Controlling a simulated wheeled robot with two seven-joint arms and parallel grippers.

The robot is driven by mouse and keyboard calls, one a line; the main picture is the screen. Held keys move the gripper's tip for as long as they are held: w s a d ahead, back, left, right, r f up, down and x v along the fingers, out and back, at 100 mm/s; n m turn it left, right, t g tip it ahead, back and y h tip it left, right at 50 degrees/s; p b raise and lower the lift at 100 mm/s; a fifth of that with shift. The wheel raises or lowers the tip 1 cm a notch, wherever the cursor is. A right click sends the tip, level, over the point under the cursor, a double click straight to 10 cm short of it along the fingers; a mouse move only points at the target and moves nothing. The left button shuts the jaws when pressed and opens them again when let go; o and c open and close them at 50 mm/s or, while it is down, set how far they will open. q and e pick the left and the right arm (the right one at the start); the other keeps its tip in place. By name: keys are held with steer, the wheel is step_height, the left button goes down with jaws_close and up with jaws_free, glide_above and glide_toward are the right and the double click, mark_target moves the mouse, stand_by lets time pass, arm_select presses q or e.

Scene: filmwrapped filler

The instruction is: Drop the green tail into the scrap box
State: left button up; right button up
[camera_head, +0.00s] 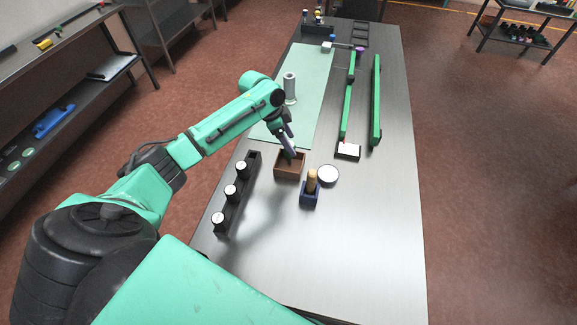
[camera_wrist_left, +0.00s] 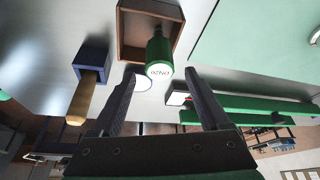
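The green tail (camera_wrist_left: 160,50) is a short green cylinder with a lettered white end facing the left wrist camera. It stands at or inside the scrap box, an open brown box (camera_wrist_left: 125,35) that also shows in the head view (camera_head: 290,173). My left gripper (camera_head: 289,152) is above the box, its fingers pointing down. In the left wrist view its fingers (camera_wrist_left: 160,78) are spread, with the tail just beyond their tips and apart from them. How deep the tail sits is unclear. In the head view the fingers hide the tail. My right gripper is out of view.
A blue holder with a wooden handle (camera_head: 309,192) and a white disc (camera_head: 328,175) stand close right of the box. A black rack (camera_head: 237,190) with white-topped pieces lies left. A grey cylinder (camera_head: 290,88), black-edged tray (camera_head: 348,151) and green rails (camera_head: 376,100) lie farther back. The front tabletop is clear.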

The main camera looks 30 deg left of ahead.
arm_select(q)
steer(key=shift+s, duration=0.1)
steer(key=shift+a, duration=0.1)
steer(key=shift+w+a+r, duration=0.1)
steer(key=shift+w, duration=0.1)
steer(key=b+v, duration=0.3)
steer(key=v, duration=1.1)
steer(key=shift+s, duration=0.15)
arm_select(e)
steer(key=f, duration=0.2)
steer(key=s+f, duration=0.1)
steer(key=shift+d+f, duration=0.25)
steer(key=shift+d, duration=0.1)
